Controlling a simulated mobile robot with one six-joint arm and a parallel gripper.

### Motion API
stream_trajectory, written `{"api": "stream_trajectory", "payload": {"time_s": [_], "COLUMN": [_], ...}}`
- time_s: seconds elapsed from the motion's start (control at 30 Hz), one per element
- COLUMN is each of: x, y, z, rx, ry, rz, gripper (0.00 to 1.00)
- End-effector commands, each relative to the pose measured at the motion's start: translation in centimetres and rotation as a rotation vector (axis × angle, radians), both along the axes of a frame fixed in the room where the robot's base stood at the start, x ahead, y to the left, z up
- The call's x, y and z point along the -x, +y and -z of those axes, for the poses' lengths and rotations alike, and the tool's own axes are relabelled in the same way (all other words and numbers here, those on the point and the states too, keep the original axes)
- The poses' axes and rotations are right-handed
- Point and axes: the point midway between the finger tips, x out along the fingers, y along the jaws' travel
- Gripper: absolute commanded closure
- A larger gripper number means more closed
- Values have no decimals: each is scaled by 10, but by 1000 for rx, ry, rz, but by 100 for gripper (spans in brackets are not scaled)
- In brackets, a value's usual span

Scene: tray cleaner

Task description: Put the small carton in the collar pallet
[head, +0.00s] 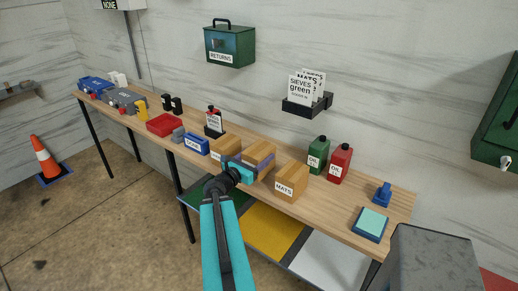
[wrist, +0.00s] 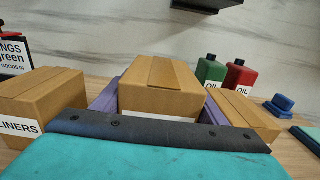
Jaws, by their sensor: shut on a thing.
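My gripper (head: 248,165) is at the middle of the wooden bench, its purple fingers on both sides of a brown carton (head: 259,153). In the wrist view this carton (wrist: 160,88) sits between the fingers, its white front label mostly hidden by my gripper's dark edge. I cannot tell whether it is clear of the bench top. A carton marked LINERS (wrist: 42,105) stands to its left, also in the head view (head: 226,147). A carton marked MATS (head: 292,180) stands to its right. I do not make out a collar pallet in either view.
Green (head: 318,154) and red (head: 340,163) oil cans stand behind the cartons on the bench (head: 334,208). A blue bin (head: 196,144) and a red tray (head: 160,124) lie left. A sieves rack (head: 307,103) hangs above. A grey block (head: 434,262) stands at front right; open floor lies left.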

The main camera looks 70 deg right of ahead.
Motion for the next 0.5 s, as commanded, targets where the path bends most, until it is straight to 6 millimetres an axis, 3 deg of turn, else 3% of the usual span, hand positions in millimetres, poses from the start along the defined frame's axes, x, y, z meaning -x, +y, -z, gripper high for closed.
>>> {"api": "stream_trajectory", "payload": {"time_s": [0.5], "x": [-3], "y": [-8], "z": [4], "rx": [2], "ry": [1], "rz": [1], "gripper": [72]}}
